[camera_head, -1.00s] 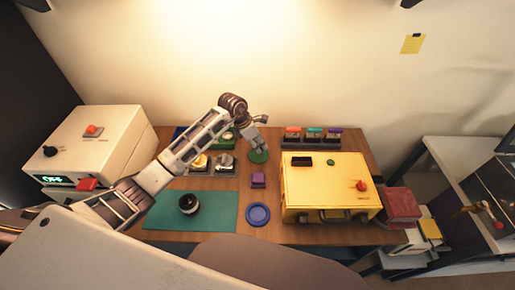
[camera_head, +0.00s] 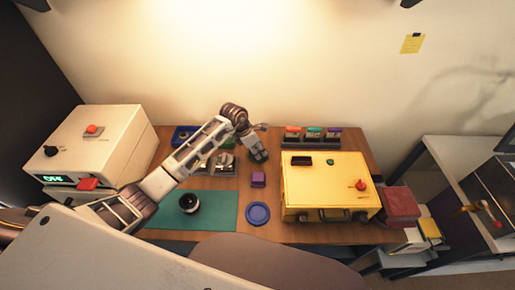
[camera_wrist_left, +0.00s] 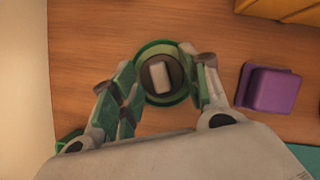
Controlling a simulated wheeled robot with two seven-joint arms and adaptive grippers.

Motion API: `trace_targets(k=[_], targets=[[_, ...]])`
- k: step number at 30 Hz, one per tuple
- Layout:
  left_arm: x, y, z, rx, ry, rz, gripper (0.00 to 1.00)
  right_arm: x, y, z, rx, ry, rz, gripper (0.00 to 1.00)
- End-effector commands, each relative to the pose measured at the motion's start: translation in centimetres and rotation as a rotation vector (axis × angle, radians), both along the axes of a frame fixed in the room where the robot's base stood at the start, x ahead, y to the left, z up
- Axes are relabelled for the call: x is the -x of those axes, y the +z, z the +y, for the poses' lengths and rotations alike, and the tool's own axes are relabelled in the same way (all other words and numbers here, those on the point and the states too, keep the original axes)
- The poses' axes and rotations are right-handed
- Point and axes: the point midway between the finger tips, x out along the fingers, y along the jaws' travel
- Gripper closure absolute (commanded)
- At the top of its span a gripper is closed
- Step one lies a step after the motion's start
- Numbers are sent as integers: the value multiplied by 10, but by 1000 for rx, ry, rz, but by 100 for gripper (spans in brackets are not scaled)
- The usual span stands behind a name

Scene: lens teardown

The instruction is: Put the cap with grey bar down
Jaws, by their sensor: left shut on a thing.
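The cap with grey bar shows in the left wrist view as a dark disc with a pale grey bar (camera_wrist_left: 159,76) across its middle. It is between the fingers of my left gripper (camera_wrist_left: 158,84), which is shut on it. A round green dish (camera_wrist_left: 152,101) lies under and around the cap; I cannot tell whether the cap touches it. In the head view my left gripper (camera_head: 258,154) is low over the table and mostly hides the dish and the cap. My right gripper is not in view.
A purple block (camera_head: 258,179) stands just in front of the gripper, a blue dish (camera_head: 258,214) nearer. A yellow box (camera_head: 325,185) is close on the right. A black lens part (camera_head: 189,203) stands on the green mat (camera_head: 222,212). Small coloured-top boxes (camera_head: 313,134) line the back.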

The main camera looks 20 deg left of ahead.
Motion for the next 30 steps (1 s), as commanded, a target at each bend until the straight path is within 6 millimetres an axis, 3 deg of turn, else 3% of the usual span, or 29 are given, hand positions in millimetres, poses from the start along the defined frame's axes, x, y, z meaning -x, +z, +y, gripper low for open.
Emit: trace_targets(k=[17,18,22,30], targets=[[0,-8,0,2,1,0,64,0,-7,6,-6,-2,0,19],[0,-8,0,2,1,0,49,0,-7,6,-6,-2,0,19],[0,-8,0,1,1,0,33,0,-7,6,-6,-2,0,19],[0,-8,0,1,1,0,33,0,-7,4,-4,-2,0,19]])
